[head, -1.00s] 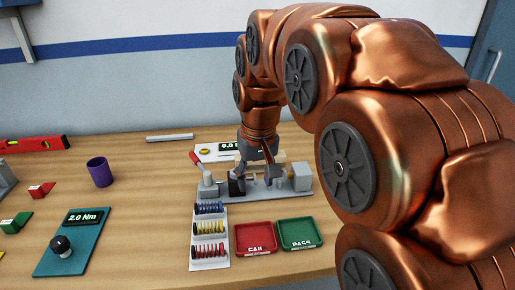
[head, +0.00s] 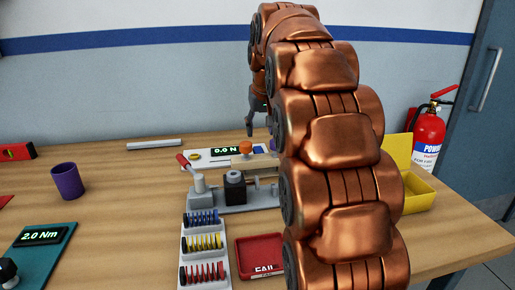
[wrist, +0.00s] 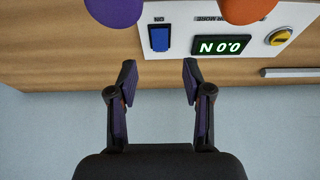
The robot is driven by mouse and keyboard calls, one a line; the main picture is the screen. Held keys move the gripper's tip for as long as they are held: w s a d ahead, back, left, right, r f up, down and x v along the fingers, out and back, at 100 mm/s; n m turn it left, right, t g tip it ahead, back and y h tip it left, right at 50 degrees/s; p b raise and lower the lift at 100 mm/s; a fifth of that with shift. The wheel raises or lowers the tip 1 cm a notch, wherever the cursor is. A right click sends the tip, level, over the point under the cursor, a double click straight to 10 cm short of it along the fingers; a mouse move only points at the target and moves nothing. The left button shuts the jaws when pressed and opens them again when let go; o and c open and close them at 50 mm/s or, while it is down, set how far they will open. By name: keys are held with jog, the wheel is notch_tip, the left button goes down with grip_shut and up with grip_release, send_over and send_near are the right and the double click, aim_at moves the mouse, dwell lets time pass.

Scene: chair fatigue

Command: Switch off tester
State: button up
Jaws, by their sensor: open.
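The tester has a white panel (head: 205,165) at the back of the bench, with a lit display (head: 227,151) reading 0.0 N. In the wrist view the panel is upside down and shows a blue rocker switch (wrist: 159,37) beside the word ON, the display (wrist: 221,45) and a yellow button (wrist: 279,37). My gripper (wrist: 158,82) is open and empty, pointing toward the panel, with the switch ahead between its finger lines. In the head view my gripper (head: 259,108) hangs above the panel, apart from it; my arm hides the panel's right end.
The grey fixture (head: 225,200) with a red-handled lever (head: 184,160) stands in front of the panel. An orange knob (head: 246,147) and, in the wrist view, a purple round part (wrist: 114,8) are close by. A spring rack (head: 205,250) and red FAIL tray (head: 260,252) lie nearer.

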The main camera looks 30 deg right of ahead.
aim_at(258, 149)
jog(key=x, duration=0.7)
jog(key=shift+b, duration=0.3)
grip_shut()
